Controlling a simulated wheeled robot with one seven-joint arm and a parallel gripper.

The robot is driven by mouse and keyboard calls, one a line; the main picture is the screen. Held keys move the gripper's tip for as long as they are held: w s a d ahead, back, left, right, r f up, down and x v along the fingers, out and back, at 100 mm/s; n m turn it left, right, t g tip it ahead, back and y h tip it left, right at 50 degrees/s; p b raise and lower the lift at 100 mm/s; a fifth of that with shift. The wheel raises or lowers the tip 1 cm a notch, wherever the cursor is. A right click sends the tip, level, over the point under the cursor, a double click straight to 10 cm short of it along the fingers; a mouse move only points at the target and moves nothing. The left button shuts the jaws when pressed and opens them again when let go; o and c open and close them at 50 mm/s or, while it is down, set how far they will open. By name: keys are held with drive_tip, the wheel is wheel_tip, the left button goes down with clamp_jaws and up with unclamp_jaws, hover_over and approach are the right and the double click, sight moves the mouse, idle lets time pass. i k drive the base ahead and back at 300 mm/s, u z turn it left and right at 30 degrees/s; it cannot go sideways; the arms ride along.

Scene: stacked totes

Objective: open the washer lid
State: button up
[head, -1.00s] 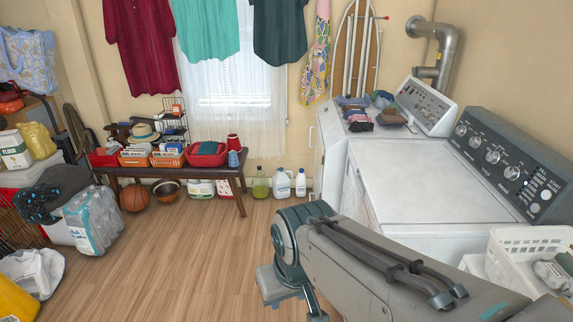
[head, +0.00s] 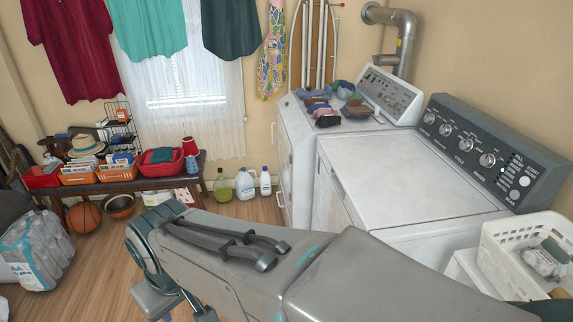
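The nearer white machine has a dark control panel (head: 492,150) with several knobs along its back. Its flat white lid (head: 415,180) lies closed on top. A second white machine (head: 296,125) stands beyond it with a light grey panel (head: 390,95) and folded cloths on top. The panels do not show clearly which one is the washer. My arm stretches across the lower part of the view in front of the nearer machine. My gripper is not visible; the arm's far end is at the lower left, over the floor.
A white basket (head: 525,255) with items stands right of the nearer machine. Folded cloths (head: 330,105) lie on the far machine. A bench (head: 125,180) with baskets stands under the window, with bottles (head: 245,185) on the floor beside it.

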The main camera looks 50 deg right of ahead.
sight(396, 180)
drive_tip(key=z, duration=0.6)
drive_tip(key=i, duration=0.9)
drive_tip(key=z, duration=0.9)
